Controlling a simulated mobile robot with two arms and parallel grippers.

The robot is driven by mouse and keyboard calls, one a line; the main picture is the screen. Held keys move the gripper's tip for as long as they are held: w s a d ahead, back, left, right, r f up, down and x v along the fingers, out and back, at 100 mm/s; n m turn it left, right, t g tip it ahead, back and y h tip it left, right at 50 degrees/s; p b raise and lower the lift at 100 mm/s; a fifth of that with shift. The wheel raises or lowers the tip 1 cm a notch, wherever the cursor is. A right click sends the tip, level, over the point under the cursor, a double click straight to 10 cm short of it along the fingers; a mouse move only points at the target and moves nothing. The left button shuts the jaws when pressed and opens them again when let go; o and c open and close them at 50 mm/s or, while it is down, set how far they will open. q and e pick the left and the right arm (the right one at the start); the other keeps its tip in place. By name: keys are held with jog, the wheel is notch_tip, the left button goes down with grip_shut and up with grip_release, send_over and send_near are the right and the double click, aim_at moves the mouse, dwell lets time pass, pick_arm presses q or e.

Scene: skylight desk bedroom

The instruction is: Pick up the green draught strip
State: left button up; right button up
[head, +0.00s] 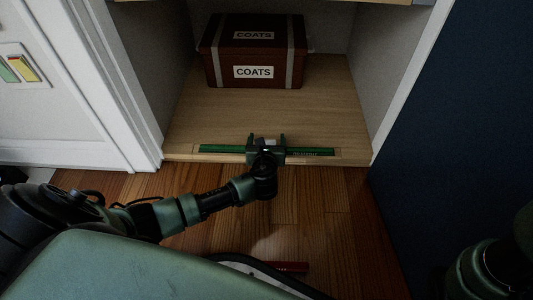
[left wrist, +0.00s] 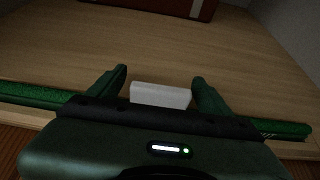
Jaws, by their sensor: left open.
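The green draught strip (head: 225,149) lies lengthwise left to right along the front edge of the wooden cupboard floor. My left gripper (head: 267,139) is open over the strip's middle, its fingers pointing into the cupboard. In the left wrist view the strip shows on the left (left wrist: 35,94) and right (left wrist: 285,128) of the gripper (left wrist: 162,80); its middle is hidden by the gripper body. A small white block (left wrist: 160,95) shows between the open fingers; I cannot tell whether they touch it. My right gripper is out of view.
A brown box labelled COATS (head: 254,55) stands at the back of the cupboard. White side walls (head: 400,65) bound the opening. The board between box and strip is clear. A red object (head: 290,267) lies on the wooden floor in front, partly hidden.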

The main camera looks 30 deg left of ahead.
pick_arm(q)
jog(key=c, duration=1.4)
jog(key=shift+c, duration=1)
jog(key=shift+r, duration=0.1)
